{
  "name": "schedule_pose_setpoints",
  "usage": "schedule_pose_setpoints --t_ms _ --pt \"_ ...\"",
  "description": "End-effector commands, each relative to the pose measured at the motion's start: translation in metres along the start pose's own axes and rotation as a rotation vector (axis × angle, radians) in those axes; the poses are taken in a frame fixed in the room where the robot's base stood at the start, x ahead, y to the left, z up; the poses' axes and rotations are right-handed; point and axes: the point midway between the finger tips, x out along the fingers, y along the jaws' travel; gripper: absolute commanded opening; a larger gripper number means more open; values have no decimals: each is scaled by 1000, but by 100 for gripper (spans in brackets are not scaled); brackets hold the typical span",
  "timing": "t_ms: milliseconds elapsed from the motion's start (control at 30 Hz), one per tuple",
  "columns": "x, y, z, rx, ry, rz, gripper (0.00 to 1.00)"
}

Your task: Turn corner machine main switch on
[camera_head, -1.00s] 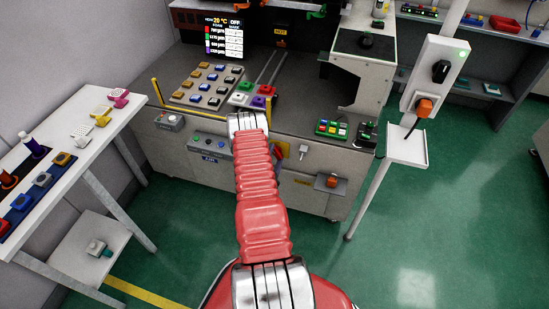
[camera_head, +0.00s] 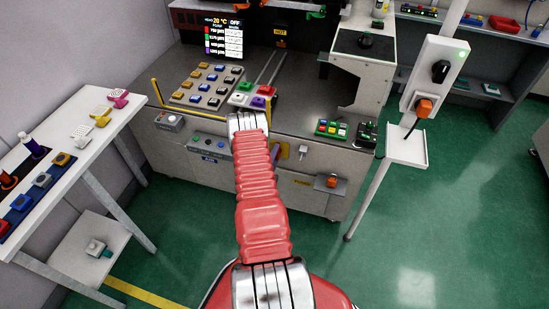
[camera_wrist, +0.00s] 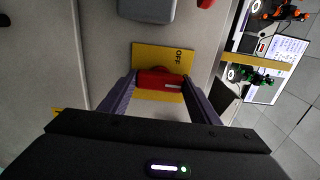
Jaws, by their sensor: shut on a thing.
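The main switch is a red handle (camera_wrist: 158,80) on a yellow plate (camera_wrist: 146,52) marked OFF, in the wrist view. The handle lies crosswise in that picture, with a white mark near its right end. My gripper (camera_wrist: 160,83) has its two purple fingers on either side of the handle and is shut on it. In the head view my arm hides most of the gripper and the switch. Only a bit of yellow (camera_head: 285,150) shows just right of the arm, on the front of the corner machine (camera_head: 270,190).
A grey block (camera_wrist: 147,9) juts from the panel close to the switch in the wrist view. A white post with an orange plug (camera_head: 424,105) stands right of the machine. A white table (camera_head: 75,150) with small parts stands at left. Green floor (camera_head: 440,230) is open at right.

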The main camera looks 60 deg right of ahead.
Motion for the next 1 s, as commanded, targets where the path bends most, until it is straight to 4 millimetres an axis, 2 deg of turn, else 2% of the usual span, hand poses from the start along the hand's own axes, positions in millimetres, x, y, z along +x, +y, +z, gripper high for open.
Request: schedule_pose_setpoints --t_ms 33,233,267,500,833,1000 --pt "-1 3 -6 -1 12 8 34" --pt "-1 4 -6 -2 12 9 34" --pt "-2 4 -6 -2 12 9 58" --pt "-1 2 -3 -2 6 6 75" --pt "-4 2 -1 -2 2 4 75" --pt "-18 2 0 -3 0 5 75"
